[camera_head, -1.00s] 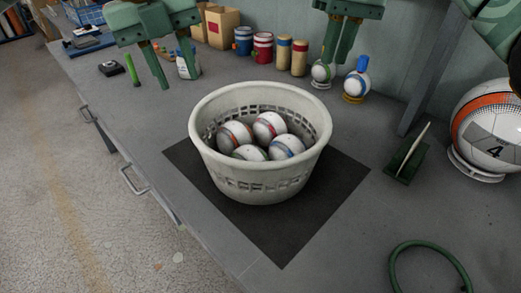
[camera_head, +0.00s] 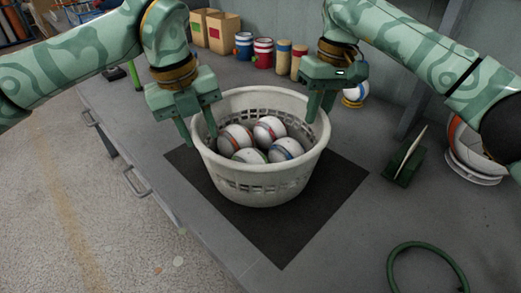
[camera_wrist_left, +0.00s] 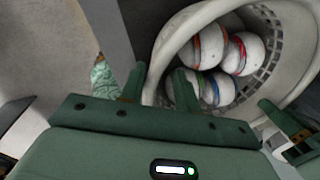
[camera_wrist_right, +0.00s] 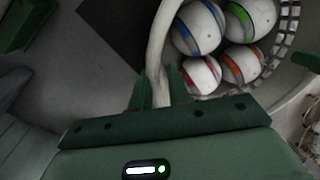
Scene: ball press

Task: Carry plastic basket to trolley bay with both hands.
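The white plastic basket (camera_head: 262,187) stands upright on a dark mat on the bench, with several striped balls (camera_head: 270,128) inside. Its pale rim also shows in both wrist views. My left gripper (camera_head: 199,132) is open at the basket's left rim; in the left wrist view its fingers (camera_wrist_left: 159,85) stand either side of the rim (camera_wrist_left: 166,45). My right gripper (camera_head: 321,107) is at the right rim; in the right wrist view its fingers (camera_wrist_right: 160,85) flank the rim (camera_wrist_right: 157,45) with a narrow gap. Firm contact is hard to see. I cannot identify the trolley bay.
The dark mat (camera_head: 285,240) lies under the basket. Cans (camera_head: 263,50) and boxes (camera_head: 222,33) stand at the back. A green stand (camera_head: 405,160), a large ball (camera_head: 466,145) and a green hose ring (camera_head: 425,247) are to the right. The bench's front edge is at left.

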